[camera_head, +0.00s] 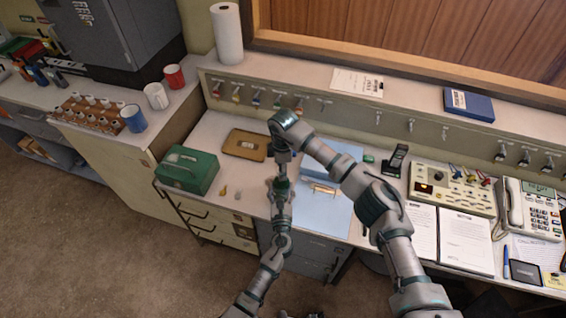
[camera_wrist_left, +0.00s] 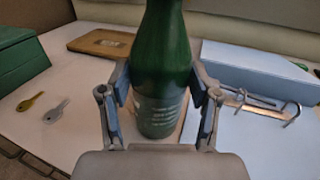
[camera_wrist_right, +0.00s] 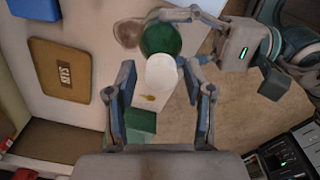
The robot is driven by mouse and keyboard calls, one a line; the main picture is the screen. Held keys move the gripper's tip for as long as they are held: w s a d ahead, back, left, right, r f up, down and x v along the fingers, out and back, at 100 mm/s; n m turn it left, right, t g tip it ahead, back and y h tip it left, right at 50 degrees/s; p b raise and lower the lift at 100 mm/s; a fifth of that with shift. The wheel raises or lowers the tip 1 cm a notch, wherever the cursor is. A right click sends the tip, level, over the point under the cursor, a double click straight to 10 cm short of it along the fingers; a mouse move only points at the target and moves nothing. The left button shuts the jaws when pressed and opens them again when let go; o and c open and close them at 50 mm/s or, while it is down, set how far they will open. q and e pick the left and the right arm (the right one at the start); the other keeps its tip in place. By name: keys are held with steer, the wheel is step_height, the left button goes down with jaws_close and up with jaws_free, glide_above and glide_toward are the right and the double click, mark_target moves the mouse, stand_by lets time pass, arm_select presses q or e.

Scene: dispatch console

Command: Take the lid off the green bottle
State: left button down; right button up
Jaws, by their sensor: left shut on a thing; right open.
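The green bottle (camera_wrist_left: 160,75) stands upright between the fingers of my left gripper (camera_wrist_left: 160,110), which is shut on its body; its top is cut off in the left wrist view. In the right wrist view the bottle (camera_wrist_right: 160,38) shows from above, with a pale rounded lid (camera_wrist_right: 160,72) at its near end. My right gripper (camera_wrist_right: 162,95) is open above, one finger on each side of the lid's line; I see no contact. In the head view my arms largely hide the bottle.
On the desk are a green box (camera_head: 188,170), a brown tray (camera_head: 246,145), two small keys (camera_wrist_left: 42,106) and a blue folder (camera_head: 325,210) with a metal clip. A switch panel (camera_head: 452,188) and a phone (camera_head: 527,208) stand at the right. The desk's front edge is close.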

arm_select(q)
steer(key=shift+d, duration=0.2)
arm_select(e)
steer(key=shift+d, duration=0.25)
jaws_close()
steer(key=n, duration=0.3)
steer(key=shift+w+n, duration=0.15)
steer(key=shift+n, duration=0.25)
arm_select(q)
steer(key=shift+a, duration=0.1)
arm_select(e)
steer(key=n, duration=0.5)
steer(key=shift+a, duration=0.1)
steer(key=n, duration=0.8)
steer(key=shift+r, duration=0.1)
steer(key=n, duration=1.3)
arm_select(q)
steer(key=shift+a, duration=0.1)
arm_select(e)
steer(key=n, duration=0.2)
steer(key=shift+n, duration=0.4)
steer(key=n, duration=0.5)
steer(key=shift+w, duration=0.1)
steer(key=n, duration=1.1)
steer(key=shift+d+n, duration=0.2)
steer(key=shift+n, duration=0.1)
